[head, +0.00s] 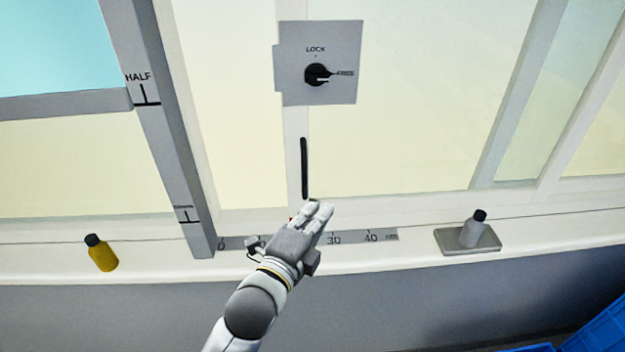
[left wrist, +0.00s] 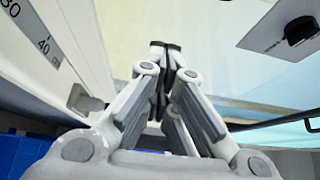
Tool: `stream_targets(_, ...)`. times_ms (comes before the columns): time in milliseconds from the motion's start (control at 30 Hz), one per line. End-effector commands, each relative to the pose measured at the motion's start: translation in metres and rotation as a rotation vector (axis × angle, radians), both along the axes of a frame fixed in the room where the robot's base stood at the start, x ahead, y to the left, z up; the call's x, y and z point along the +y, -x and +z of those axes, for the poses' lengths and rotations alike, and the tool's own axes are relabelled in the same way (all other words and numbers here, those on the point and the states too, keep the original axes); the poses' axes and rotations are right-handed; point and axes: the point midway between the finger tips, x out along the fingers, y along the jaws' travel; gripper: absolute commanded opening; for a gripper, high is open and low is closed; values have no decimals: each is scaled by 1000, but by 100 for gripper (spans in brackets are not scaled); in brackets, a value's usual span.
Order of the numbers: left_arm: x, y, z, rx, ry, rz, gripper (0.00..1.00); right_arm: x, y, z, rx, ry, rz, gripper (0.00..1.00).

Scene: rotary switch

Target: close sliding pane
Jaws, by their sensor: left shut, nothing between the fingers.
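The sliding pane (head: 400,130) is a pale glazed panel with a light upright frame strip on its left side. A black upright handle (head: 304,168) is on that strip. Above it, a grey plate (head: 290,40) carries a black rotary knob (head: 317,75), whose pointer is at FREE. The knob also shows at the upper right of the left wrist view (left wrist: 300,30). My left gripper (head: 322,209) is shut and empty, just below and right of the handle's lower end, in front of the sill ruler; I cannot tell whether it touches the pane. My right gripper is out of view.
A ruler (head: 350,237) runs along the sill, partly hidden by my gripper. A grey post (head: 165,130) marked HALF stands left. A yellow bottle (head: 101,253) is on the sill at left; a grey bottle (head: 473,229) stands on a tray (head: 452,246) at right. Blue crates (head: 600,335) are lower right.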

Motion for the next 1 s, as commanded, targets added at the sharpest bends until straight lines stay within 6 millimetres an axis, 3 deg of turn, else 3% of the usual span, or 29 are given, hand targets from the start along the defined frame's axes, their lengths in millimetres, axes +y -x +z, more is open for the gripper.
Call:
stream_targets(200,-17,-34,3,3,3,1,0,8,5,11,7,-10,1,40)
stream_targets(500,-39,-79,2,3,3,0,0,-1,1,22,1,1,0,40)
stream_targets(700,-9,-82,2,3,-1,0,0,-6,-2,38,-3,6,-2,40)
stream_targets(1000,2,-82,-1,3,3,-2,0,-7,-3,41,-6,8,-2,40)
